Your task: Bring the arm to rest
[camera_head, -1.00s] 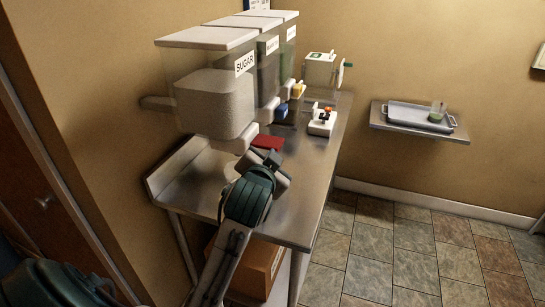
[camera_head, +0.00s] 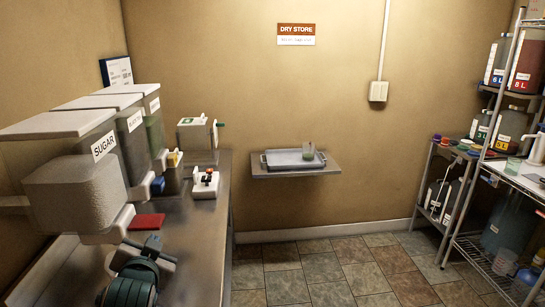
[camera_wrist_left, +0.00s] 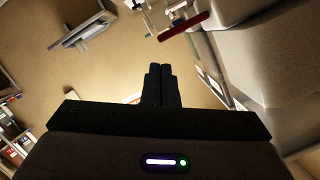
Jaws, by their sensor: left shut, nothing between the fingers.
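My right gripper is in neither view.
The sugar dispenser (camera_head: 75,190) and two more bins stand left of the gripper on the counter (camera_head: 196,245). Racks with jugs (camera_head: 508,130) stand at right. The floor between is clear.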

